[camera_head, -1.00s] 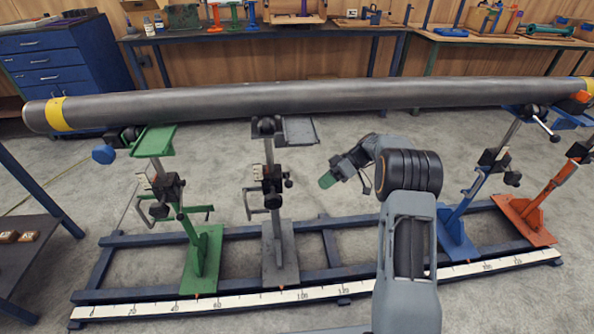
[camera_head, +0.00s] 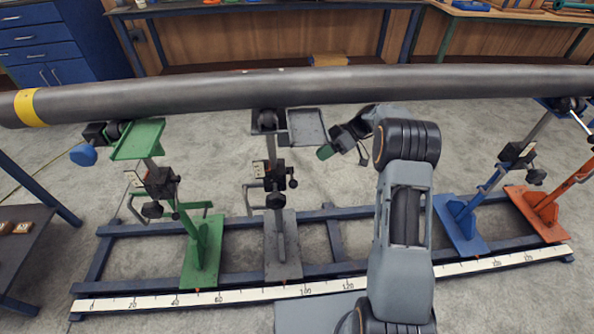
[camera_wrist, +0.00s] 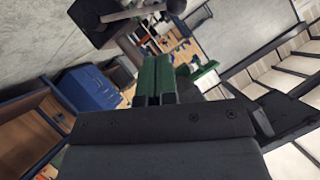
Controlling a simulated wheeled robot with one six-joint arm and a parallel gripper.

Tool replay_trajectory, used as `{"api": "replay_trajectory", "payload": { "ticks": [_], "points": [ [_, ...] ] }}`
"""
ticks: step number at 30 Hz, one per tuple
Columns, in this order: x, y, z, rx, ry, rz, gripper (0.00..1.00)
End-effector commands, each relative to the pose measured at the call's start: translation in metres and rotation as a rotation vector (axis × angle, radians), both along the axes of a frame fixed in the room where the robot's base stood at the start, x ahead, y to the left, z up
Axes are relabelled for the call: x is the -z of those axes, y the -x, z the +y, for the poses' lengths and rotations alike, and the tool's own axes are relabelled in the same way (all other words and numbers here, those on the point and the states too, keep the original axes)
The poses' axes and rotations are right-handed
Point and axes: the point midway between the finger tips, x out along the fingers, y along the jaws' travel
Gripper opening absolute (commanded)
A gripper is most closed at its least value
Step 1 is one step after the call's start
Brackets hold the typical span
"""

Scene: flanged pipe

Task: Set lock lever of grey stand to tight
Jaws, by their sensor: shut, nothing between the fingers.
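The grey stand (camera_head: 282,247) stands upright on the blue rail frame, between the green stand and the blue stand. A black clamp block with knobs (camera_head: 275,178) sits midway up its post, with a thin bent handle on its left side. I cannot tell which of these small parts is the lock lever, nor how it is set. My gripper (camera_head: 325,153) is right of the grey stand's post, apart from the clamp and below the grey tray. In the wrist view its green fingers (camera_wrist: 155,79) are shut together and empty. A dark block with a pale rod (camera_wrist: 120,14) shows beyond them.
A long grey pipe (camera_head: 300,88) runs across above the stands. The green stand (camera_head: 203,250) is at left; the blue stand (camera_head: 461,225) and orange stand (camera_head: 540,214) are at right. A white scale (camera_head: 245,297) runs along the frame's front. A dark table (camera_head: 28,245) is at far left.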

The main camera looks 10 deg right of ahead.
Motion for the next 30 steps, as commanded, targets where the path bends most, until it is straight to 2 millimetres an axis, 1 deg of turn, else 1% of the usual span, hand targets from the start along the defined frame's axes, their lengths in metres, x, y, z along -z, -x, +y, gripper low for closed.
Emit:
{"api": "replay_trajectory", "payload": {
  "ticks": [4,7,18,21,24,30],
  "points": [
    [0.001,0.001,0.000,0.002,0.000,0.000,0.00],
    [0.005,0.003,0.007,0.000,-0.001,0.001,0.00],
    [0.033,0.018,0.057,-0.005,-0.001,0.002,0.00],
    [0.039,0.022,0.068,-0.005,0.001,0.001,0.00],
    [0.043,0.024,0.076,-0.003,-0.001,0.001,0.00],
    [0.048,0.027,0.084,-0.004,0.000,0.001,0.00]
  ]
}}
